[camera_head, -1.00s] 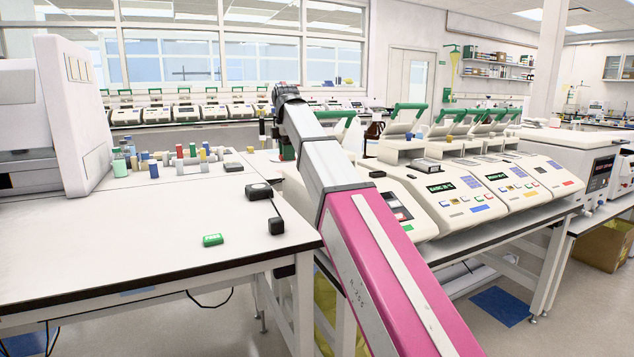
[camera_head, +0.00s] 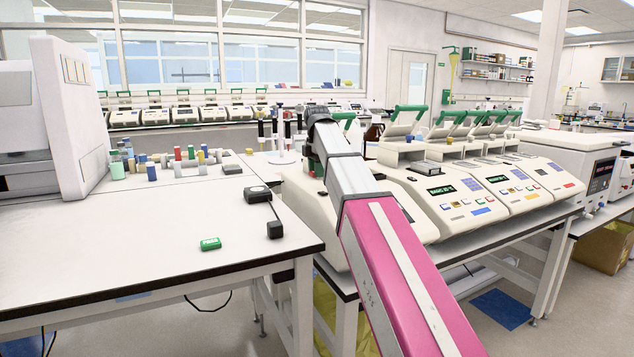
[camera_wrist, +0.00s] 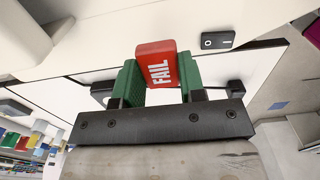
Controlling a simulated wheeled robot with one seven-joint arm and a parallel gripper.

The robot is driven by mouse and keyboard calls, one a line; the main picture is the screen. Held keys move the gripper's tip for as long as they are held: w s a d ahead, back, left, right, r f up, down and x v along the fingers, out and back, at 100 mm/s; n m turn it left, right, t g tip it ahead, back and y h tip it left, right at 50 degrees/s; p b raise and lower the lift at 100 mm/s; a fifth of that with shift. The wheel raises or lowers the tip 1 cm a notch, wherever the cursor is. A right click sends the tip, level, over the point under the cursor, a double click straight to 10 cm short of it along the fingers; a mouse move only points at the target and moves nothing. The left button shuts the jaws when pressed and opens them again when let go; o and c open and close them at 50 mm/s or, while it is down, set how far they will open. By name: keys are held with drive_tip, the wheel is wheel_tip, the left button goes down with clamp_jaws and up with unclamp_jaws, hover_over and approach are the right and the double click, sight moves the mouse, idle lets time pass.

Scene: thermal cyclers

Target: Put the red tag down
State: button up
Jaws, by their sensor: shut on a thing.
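The red tag (camera_wrist: 157,62), lettered FAIL, is held between the green fingers of my gripper (camera_wrist: 159,74) in the wrist view. My gripper is shut on it, and the tag's lettered face shows. A pale machine body lies beyond the tag in that view. I cannot tell whether the tag touches it. In the head view my arm reaches over the thermal cyclers, and the tag is hidden behind it. A green tag (camera_head: 210,244) lies on the white bench (camera_head: 90,250) at the left.
Two black items (camera_head: 258,193) (camera_head: 275,230) lie near the bench's right edge. Several coloured tubes (camera_head: 190,158) stand further back. A row of cyclers (camera_head: 470,200) with green handles stands right of my arm. The bench's front area is mostly clear.

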sight(317, 188)
drive_tip(key=shift+f, duration=2)
drive_tip(key=o, duration=0.9)
drive_tip(key=shift+f, duration=0.1)
